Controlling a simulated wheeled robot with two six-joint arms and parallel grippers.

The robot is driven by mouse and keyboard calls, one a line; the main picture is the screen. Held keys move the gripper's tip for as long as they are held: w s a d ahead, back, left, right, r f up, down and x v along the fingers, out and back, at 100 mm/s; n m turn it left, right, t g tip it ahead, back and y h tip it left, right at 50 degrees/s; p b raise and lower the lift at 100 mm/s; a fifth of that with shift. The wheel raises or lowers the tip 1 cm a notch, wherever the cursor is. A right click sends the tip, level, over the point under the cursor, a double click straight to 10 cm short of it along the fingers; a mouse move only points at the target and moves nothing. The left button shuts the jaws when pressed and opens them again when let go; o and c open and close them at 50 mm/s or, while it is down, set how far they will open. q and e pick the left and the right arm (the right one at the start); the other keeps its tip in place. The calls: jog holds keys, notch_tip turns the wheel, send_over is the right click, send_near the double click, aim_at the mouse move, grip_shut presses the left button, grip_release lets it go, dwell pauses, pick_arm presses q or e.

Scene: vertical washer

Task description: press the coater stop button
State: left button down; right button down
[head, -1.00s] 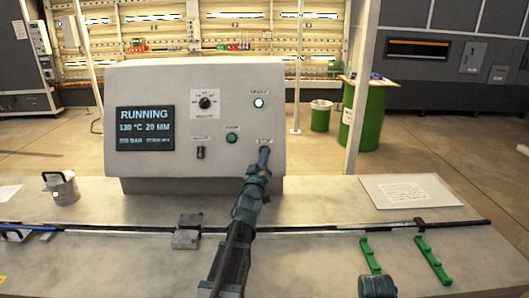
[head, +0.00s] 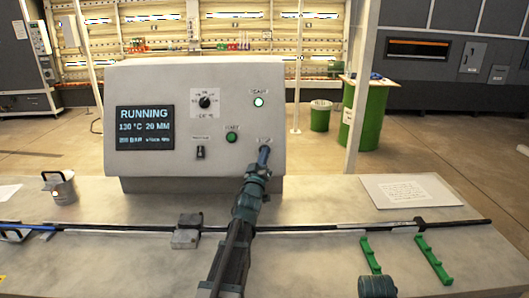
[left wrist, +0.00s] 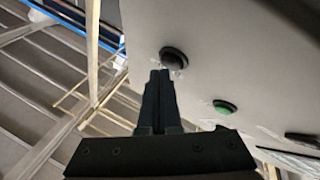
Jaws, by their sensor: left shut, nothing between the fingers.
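The grey control console (head: 225,100) stands on the bench, and its screen (head: 145,127) reads RUNNING, 130 °C, 20 MM. My left gripper (head: 264,154) is shut and empty, its tips at the lower right of the panel, under a small label that seems to read STOP. It covers the button there in the head view. In the left wrist view a dark round button (left wrist: 174,56) lies just beyond the shut fingertips (left wrist: 160,76). I cannot tell whether they touch. The green start button (head: 231,137) is to the left of the gripper.
A lit lamp (head: 258,101) is above the gripper and a black rotary knob (head: 205,102) is at upper middle. A black switch (head: 200,152) is lower. A long dark rod (head: 330,228) crosses the bench. A metal can (head: 62,188) stands left; a white sheet (head: 405,191) lies right.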

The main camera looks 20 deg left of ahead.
pick_arm(q)
jog(key=shift+w+a+f, duration=0.2)
jog(key=shift+w, duration=0.25)
dwell(0.9)
dwell(0.3)
jog(key=shift+s+d+r, duration=0.2)
jog(key=shift+s, duration=0.2)
jog(key=shift+s+d+r, duration=0.2)
jog(key=shift+s, duration=0.2)
jog(key=s+p, duration=0.1)
jog(key=s+d+r, duration=0.1)
jog(key=s+d+r+p, duration=0.1)
jog(key=s, duration=0.1)
jog(key=shift+r+p, duration=0.1)
jog(key=shift+p, duration=0.2)
dwell(0.7)
